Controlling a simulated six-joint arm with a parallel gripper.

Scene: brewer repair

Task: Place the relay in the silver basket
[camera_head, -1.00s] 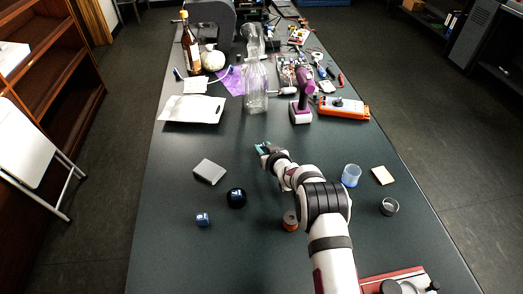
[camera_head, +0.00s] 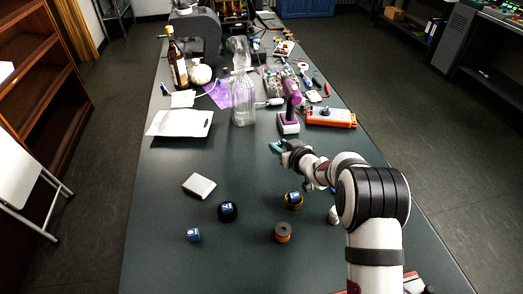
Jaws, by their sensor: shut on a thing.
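My gripper (camera_head: 278,147) is above the middle of the dark table, in front of the purple tool. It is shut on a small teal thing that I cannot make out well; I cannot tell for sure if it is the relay. The silver basket cannot be made out now; my arm covers the right part of the table.
A white block (camera_head: 200,186) lies further left. A clear bottle (camera_head: 242,95), purple tool (camera_head: 290,108) and orange meter (camera_head: 331,117) stand behind.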

